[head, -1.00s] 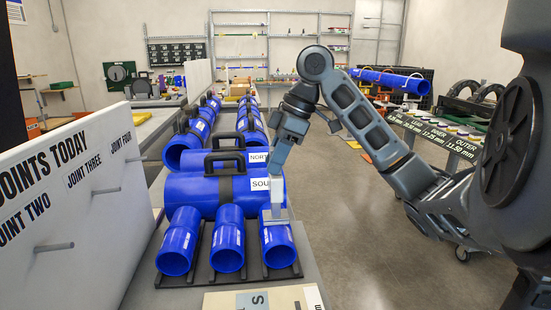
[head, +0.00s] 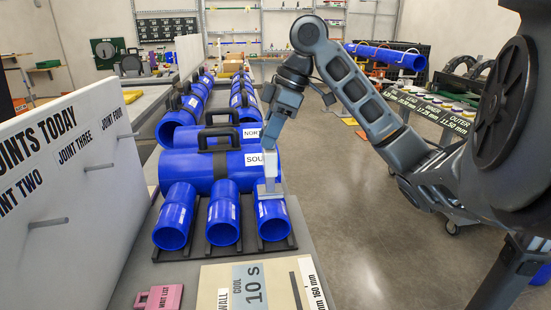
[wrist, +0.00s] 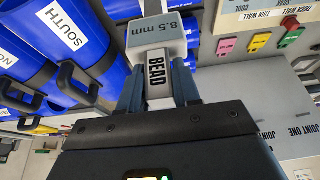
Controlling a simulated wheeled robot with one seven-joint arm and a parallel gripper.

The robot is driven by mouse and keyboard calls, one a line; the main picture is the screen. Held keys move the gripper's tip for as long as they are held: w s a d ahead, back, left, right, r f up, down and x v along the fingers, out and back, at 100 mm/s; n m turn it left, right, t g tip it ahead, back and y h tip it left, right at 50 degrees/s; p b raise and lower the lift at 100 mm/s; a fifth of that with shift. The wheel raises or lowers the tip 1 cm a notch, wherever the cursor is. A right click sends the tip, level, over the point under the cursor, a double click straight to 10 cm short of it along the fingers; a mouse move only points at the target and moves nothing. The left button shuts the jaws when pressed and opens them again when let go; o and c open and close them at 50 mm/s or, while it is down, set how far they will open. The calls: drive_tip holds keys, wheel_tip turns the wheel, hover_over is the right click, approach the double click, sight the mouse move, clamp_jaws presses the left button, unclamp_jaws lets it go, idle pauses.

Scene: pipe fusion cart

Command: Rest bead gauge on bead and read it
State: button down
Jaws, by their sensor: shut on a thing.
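The bead gauge (wrist: 157,78) is a pale block with a stem marked BEAD and a wider end marked 8.5 mm. My gripper (wrist: 158,88) is shut on its stem in the wrist view. In the head view, my gripper (head: 272,150) points down, and the gauge (head: 269,186) stands upright at the top of the rightmost short blue pipe (head: 272,220). It appears to touch the pipe; the bead under it is hidden.
Large blue pipes with black handles, labelled SOUTH (wrist: 66,30) and NORTH, lie behind the rack. A white JOINTS TODAY board (head: 60,190) with pegs stands at left. A pink WAIT LIZE tag (head: 158,299) and a COOL 10 S card (head: 250,287) lie in front. Open floor is at right.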

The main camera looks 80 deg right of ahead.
drive_tip(key=shift+f, duration=0.15)
drive_tip(key=shift+r+p, duration=3.3)
drive_tip(key=shift+r, duration=0.35)
